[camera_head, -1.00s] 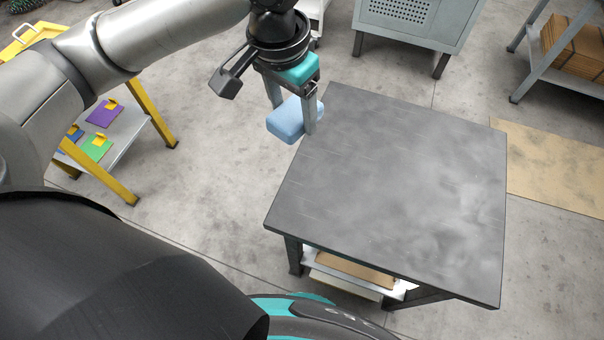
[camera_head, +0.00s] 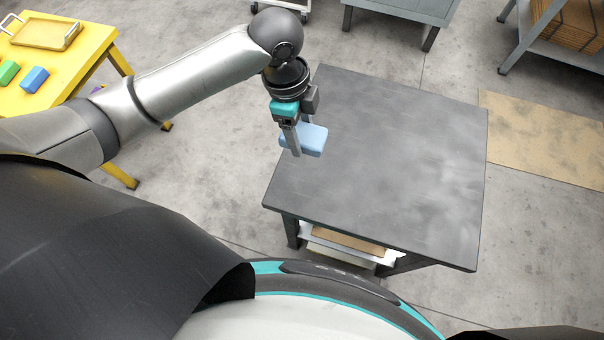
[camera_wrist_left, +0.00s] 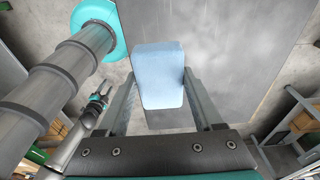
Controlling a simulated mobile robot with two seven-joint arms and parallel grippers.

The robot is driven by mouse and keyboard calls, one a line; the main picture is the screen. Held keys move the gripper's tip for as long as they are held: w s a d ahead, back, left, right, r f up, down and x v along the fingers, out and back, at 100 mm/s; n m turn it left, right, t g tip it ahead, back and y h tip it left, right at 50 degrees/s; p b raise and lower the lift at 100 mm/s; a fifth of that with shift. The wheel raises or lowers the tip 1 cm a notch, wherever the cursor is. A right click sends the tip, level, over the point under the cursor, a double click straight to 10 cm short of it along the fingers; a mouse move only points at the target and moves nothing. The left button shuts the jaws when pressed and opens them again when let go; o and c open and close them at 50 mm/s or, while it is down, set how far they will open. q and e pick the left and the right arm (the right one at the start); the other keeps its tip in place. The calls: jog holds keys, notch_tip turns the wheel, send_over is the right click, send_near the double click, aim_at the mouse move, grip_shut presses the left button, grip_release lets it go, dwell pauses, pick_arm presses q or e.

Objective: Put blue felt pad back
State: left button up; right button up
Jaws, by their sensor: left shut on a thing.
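A light blue pad (camera_head: 313,139), a rounded block, is held in my left gripper (camera_head: 302,140) above the left edge of the dark table (camera_head: 390,160). The left gripper points down and its fingers are shut on the pad. In the left wrist view the pad (camera_wrist_left: 160,75) sits between the two fingers, with the grey tabletop beyond it. A gap under the pad cannot be judged exactly. What looks like my right gripper (camera_wrist_left: 97,102) shows small at the left of the wrist view; its fingers are too small to read.
A yellow table (camera_head: 75,75) at the far left bears a tray (camera_head: 45,34), a green block (camera_head: 8,72) and a darker blue block (camera_head: 34,80). The dark tabletop is bare.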

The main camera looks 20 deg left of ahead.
pick_arm(q)
jog(key=b, duration=0.4)
send_over(303, 180)
jog(key=f, duration=1.5)
jog(key=shift+a+f, duration=0.25)
jog(key=shift+f+b, duration=0.3)
jog(key=shift+f, duration=1.65)
jog(key=shift+f, duration=0.1)
jog(key=o, duration=1.3)
notch_tip(303, 180, up, 12)
jog(key=a+p, duration=0.2)
jog(key=p, duration=0.1)
jog(key=shift+d, duration=0.1)
